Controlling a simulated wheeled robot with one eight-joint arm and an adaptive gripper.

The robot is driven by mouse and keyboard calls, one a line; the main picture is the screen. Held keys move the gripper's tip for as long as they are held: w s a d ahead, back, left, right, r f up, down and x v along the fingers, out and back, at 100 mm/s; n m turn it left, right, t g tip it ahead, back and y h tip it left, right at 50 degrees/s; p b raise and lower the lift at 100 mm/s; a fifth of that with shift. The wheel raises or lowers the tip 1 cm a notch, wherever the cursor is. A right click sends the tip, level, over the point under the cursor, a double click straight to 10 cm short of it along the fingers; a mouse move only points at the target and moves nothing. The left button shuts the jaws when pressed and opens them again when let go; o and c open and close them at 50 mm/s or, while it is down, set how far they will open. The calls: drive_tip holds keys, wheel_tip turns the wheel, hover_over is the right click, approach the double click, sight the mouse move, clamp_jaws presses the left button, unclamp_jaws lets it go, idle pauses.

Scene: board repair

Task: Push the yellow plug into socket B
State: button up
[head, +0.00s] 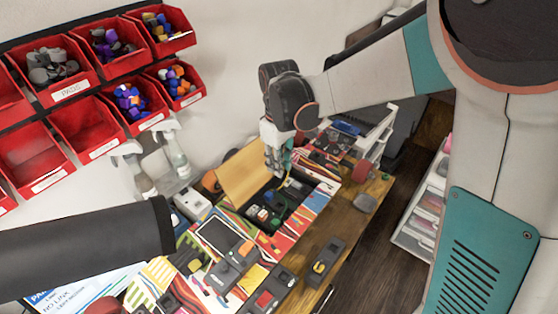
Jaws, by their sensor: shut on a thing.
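My gripper (278,168) points down above the far part of the colourful board (297,222). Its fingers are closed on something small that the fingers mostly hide. A thin yellow trace shows just below the fingertips, so it seems to be the yellow plug. The fingertips are close to the back edge of an open dark bay (290,203) in the board. Small dark blocks with green and red parts (264,214) sit in this bay. Socket B cannot be told apart; no socket letter is readable at this size. I cannot tell whether the plug touches any socket.
A tan flap (243,174) stands up behind the bay. A dark block with a yellow part (322,264) lies on the wooden bench (342,232). Red bins (85,125) hang on the wall at left. White spray bottles (172,158) stand behind the board.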

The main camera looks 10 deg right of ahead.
drive_tip(key=shift+f+b, duration=4.2)
drive_tip(key=shift+f, duration=1.9)
drive_tip(key=shift+f+b, duration=1.05)
drive_tip(key=shift+f, duration=0.65)
drive_tip(key=o, duration=1)
drive_tip(key=o, duration=0.3)
